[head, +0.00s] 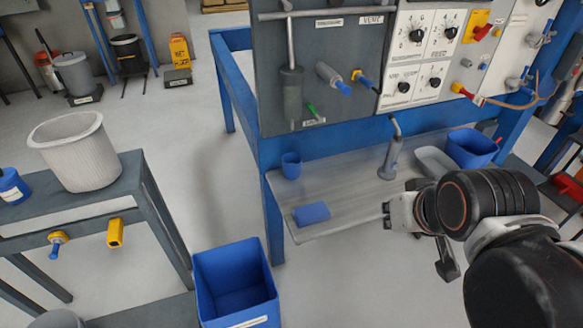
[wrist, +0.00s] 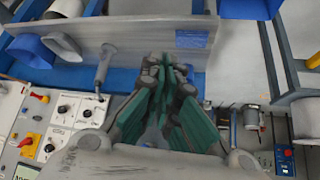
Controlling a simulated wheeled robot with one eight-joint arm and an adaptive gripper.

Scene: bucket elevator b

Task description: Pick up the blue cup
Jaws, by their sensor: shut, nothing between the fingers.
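The small blue cup (head: 291,165) stands upright on the grey shelf of the blue-framed panel stand, near the shelf's left back corner. My gripper (head: 388,214) is to the right of the cup and well apart from it, over the right half of the shelf, pointing left. In the wrist view my gripper (wrist: 166,66) shows its green-padded fingers brought together with nothing between them.
A grey tap-like fitting (head: 391,158) and a blue bin (head: 470,148) stand to the right. The control panel (head: 335,60) rises behind. A blue bucket (head: 236,285) stands on the floor.

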